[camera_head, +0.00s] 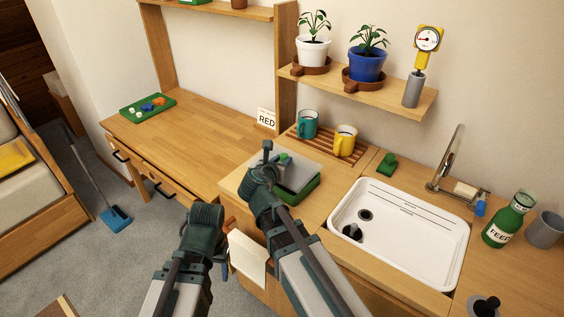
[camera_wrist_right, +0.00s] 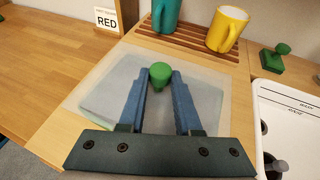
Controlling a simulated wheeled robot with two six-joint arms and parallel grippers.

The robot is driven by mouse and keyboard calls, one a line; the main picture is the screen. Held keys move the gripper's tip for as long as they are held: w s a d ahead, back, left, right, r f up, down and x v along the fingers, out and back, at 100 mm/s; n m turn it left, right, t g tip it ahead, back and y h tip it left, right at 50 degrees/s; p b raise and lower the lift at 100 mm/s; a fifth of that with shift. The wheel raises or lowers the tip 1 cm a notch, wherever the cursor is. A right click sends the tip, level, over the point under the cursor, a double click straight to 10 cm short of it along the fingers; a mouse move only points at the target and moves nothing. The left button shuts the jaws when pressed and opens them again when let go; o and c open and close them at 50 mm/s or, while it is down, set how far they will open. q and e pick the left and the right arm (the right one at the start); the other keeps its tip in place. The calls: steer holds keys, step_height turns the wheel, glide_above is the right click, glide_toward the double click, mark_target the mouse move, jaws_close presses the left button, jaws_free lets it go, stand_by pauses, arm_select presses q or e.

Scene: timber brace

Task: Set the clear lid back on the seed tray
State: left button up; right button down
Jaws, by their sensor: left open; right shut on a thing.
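The clear lid (camera_head: 299,171) is a pale see-through sheet with a green knob (camera_wrist_right: 160,74) on top. My right gripper (camera_head: 267,158) is shut on this knob; in the right wrist view its blue fingers (camera_wrist_right: 160,88) stand on both sides of it. The green seed tray (camera_head: 303,192) shows under the lid's right front edge on the wooden counter. The lid lies over the tray; I cannot tell whether it rests on the rim or hangs just above it. My left gripper (camera_head: 221,252) is open and empty, low in front of the counter.
A slatted rack (camera_head: 318,146) with a teal mug (camera_head: 307,124) and a yellow mug (camera_head: 345,140) stands just behind the lid. A white sink (camera_head: 405,228) is to the right. A cloth (camera_head: 247,258) hangs at the counter front. The left worktop is mostly clear.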

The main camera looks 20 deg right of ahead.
steer(key=shift+f+b, duration=0.5)
steer(key=shift+f, duration=0.1)
steer(key=c, duration=0.6)
jaws_free()
steer(key=shift+r, duration=0.15)
